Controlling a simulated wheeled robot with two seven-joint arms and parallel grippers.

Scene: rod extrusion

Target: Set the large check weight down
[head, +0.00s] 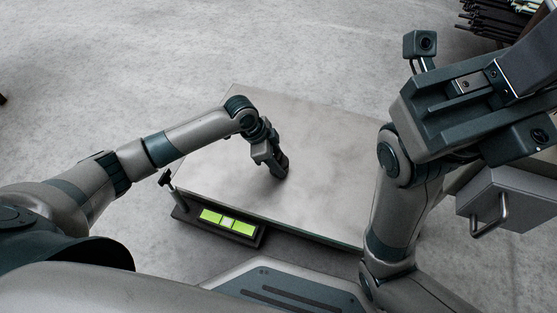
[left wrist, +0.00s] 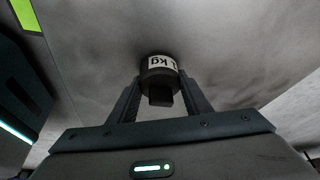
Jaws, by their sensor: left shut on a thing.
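The large check weight (left wrist: 159,68) is a dark cylinder with a white label reading "1 kg" in the left wrist view. My left gripper (left wrist: 158,96) is shut on it, one finger on each side. In the head view the left gripper (head: 277,166) points down over the middle of a wide flat metal scale platform (head: 325,185). The weight is mostly hidden there by the gripper, and I cannot tell whether it touches the platform. My right arm rises at the right of the head view; its fingertips are not clearly visible.
A scale display (head: 228,221) with lit green panels stands at the platform's front left, beside a small post (head: 167,178). A grey box with a handle (head: 490,215) is at the right. Dark rods (head: 492,22) lie at the top right. Most of the platform is bare.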

